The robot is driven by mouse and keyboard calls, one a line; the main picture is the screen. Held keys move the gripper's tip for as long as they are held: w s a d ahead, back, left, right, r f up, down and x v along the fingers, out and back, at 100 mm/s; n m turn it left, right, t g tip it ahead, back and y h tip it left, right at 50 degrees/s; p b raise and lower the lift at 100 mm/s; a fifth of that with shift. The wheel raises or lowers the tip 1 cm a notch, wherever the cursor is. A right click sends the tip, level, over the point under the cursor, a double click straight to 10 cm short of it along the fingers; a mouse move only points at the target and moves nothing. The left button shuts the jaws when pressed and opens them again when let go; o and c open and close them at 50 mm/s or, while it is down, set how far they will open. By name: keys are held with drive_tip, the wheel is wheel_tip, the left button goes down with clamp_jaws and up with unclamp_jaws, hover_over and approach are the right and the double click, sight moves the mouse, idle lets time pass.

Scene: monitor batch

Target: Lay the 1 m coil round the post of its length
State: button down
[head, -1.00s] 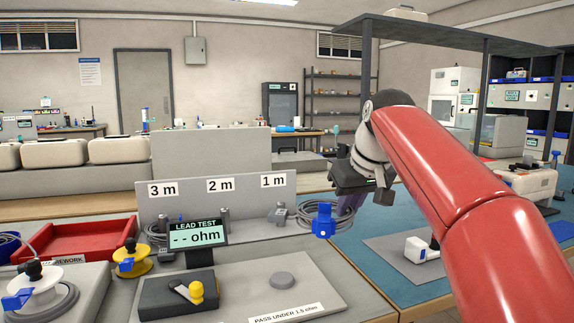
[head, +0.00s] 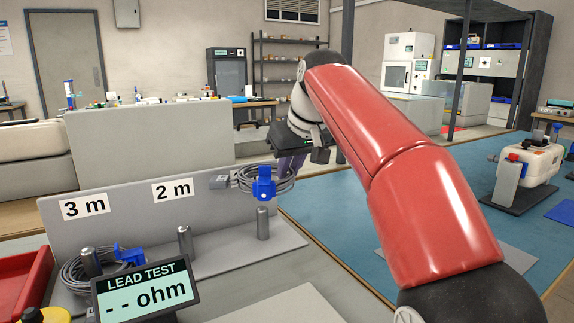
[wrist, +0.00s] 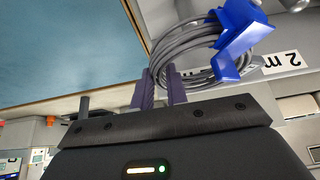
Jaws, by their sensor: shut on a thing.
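A grey cable coil (head: 244,177) with a blue clamp (head: 264,184) and a grey plug (head: 219,182) hangs in my gripper (head: 291,165). The coil also shows in the wrist view (wrist: 165,48), with purple fingers shut on its edge and the blue clamp (wrist: 236,38) on the far side. In the head view, the coil appears just above the right post (head: 262,224), apart from it. The post stands bare on the grey rack. The 1 m label is not visible there; the coil covers that part of the panel.
The middle post (head: 185,242) under the 2 m label (head: 172,190) is bare. A coil (head: 72,275) with a blue clamp lies round the left post (head: 90,262) under the 3 m label (head: 84,207). The lead tester display (head: 146,291) stands in front.

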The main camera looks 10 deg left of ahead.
drive_tip(key=shift+s+d+r, duration=0.1)
wheel_tip(320, 180, down, 12)
drive_tip(key=b, duration=0.8)
drive_tip(key=shift+r+b, duration=0.1)
drive_tip(key=shift+b, duration=0.3)
drive_tip(key=shift+f, duration=0.35)
drive_tip(key=c, duration=1.3)
unclamp_jaws()
drive_tip(key=p+v, duration=0.1)
drive_tip(key=v, duration=0.6)
drive_tip(key=shift+r+p, duration=0.1)
drive_tip(key=shift+p, duration=0.2)
drive_tip(key=shift+s+d+r, duration=0.1)
drive_tip(key=shift+s+r, duration=0.05)
drive_tip(key=shift+r, duration=0.1)
